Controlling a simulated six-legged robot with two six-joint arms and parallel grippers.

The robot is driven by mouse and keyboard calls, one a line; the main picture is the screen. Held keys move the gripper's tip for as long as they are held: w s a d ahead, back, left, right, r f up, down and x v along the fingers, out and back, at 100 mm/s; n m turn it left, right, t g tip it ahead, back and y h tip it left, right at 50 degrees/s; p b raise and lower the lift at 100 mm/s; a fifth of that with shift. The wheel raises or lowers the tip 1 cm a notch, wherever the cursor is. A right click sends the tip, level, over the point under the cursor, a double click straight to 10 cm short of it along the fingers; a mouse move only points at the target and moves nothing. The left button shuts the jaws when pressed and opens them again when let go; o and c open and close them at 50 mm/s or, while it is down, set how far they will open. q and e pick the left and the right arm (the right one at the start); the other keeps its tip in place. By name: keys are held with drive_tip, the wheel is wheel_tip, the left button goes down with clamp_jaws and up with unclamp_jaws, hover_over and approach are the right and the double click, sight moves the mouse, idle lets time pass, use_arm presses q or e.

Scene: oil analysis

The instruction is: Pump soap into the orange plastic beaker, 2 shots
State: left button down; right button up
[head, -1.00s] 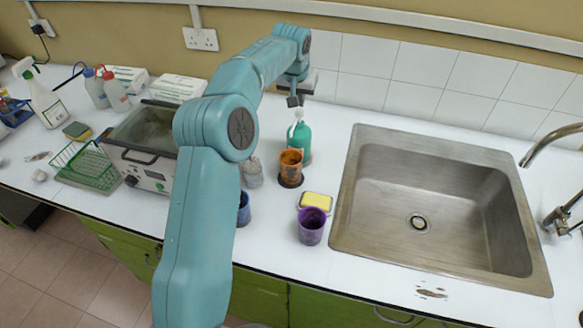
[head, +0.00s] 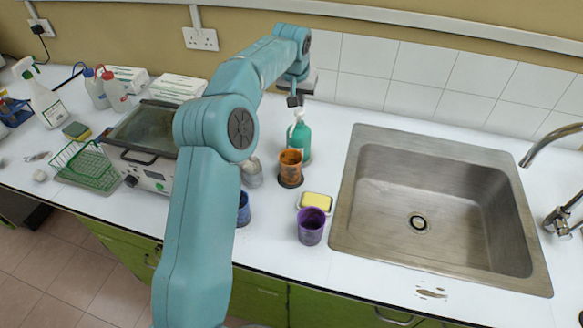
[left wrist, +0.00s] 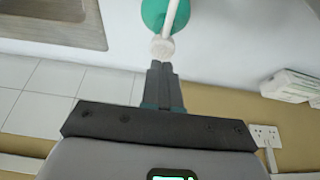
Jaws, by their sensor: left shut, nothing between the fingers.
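The green soap bottle (head: 301,137) with a white pump head (head: 297,116) stands upright on the counter left of the sink. The orange plastic beaker (head: 290,166) stands just in front of it, with dark stains on its side. My left gripper (head: 294,100) is above the pump head, pointing down. In the left wrist view my left gripper (left wrist: 162,70) is shut and empty, its tips close to the white pump head (left wrist: 162,47); I cannot tell whether they touch. The green soap bottle (left wrist: 158,14) shows partly at the top there. My right gripper is not in view.
A purple beaker (head: 311,227), a yellow sponge (head: 316,201) on a dish and a blue beaker (head: 243,209) stand nearby. The steel sink (head: 365,240) is to the right. A water bath (head: 150,178) and a green wire rack (head: 88,170) are to the left.

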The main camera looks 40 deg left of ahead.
sight(300, 110)
use_arm(q)
drive_tip(key=shift+f, duration=0.15)
drive_tip(key=shift+s+f+b, duration=0.1)
drive_tip(key=shift+f+b, duration=0.95)
drive_tip(key=shift+f, duration=0.3)
drive_tip(key=shift+r+p, duration=1.35)
